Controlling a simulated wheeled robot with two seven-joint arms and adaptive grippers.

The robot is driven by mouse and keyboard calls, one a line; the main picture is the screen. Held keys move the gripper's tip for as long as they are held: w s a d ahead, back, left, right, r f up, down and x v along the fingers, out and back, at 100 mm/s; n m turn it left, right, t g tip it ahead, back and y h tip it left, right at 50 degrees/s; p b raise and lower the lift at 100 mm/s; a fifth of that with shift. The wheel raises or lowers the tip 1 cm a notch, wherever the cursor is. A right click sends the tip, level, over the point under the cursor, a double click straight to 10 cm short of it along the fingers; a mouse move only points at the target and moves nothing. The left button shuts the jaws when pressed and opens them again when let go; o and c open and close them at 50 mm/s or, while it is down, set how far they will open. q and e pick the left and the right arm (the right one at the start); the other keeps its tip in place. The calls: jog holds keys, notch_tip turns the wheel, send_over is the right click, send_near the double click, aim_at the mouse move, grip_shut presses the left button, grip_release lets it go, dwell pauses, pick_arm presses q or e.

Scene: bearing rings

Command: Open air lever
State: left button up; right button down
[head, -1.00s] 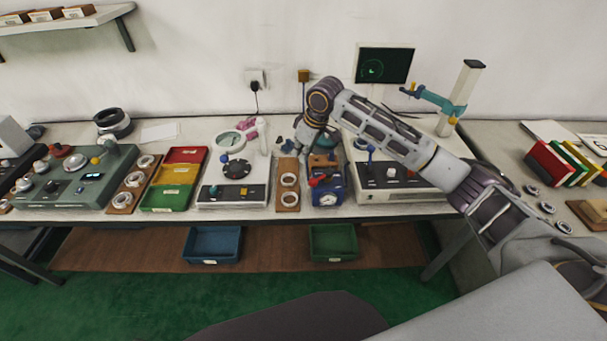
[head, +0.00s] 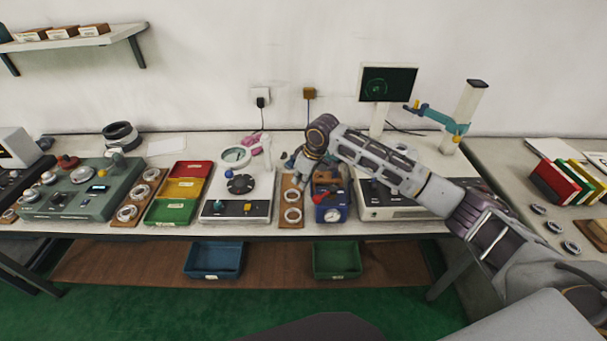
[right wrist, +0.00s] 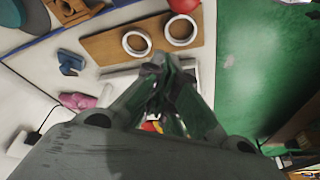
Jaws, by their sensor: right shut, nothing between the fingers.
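The blue air unit (head: 331,208) stands near the bench's front edge, with a round white gauge on its front. Its red lever (head: 318,197) shows at its left side; a red rounded part (right wrist: 184,4) also shows at the top edge of the right wrist view. My right gripper (head: 296,163) is above the back of the wooden ring board, left of the unit and apart from the red lever. In the right wrist view its fingers (right wrist: 168,72) are together and empty. My left gripper is out of view.
The wooden board (head: 283,211) with bearing rings lies left of the unit. A white control box (head: 236,212) with coloured knobs stands further left. A pale console (head: 378,212) is to the right, partly behind my arm. A monitor (head: 388,83) stands behind.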

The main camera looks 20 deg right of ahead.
aim_at(325, 195)
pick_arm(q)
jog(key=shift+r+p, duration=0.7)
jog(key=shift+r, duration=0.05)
pick_arm(e)
jog(key=shift+s+d+f, duration=0.3)
jog(key=shift+s+f, duration=0.05)
jog(key=shift+f, duration=0.25)
jog(key=shift+s+d+f, duration=0.25)
jog(key=shift+s+f, duration=0.05)
jog(key=shift+f, duration=0.3)
jog(key=shift+s+d+f, duration=0.3)
jog(key=shift+s+f, duration=0.05)
jog(key=shift+f, duration=0.25)
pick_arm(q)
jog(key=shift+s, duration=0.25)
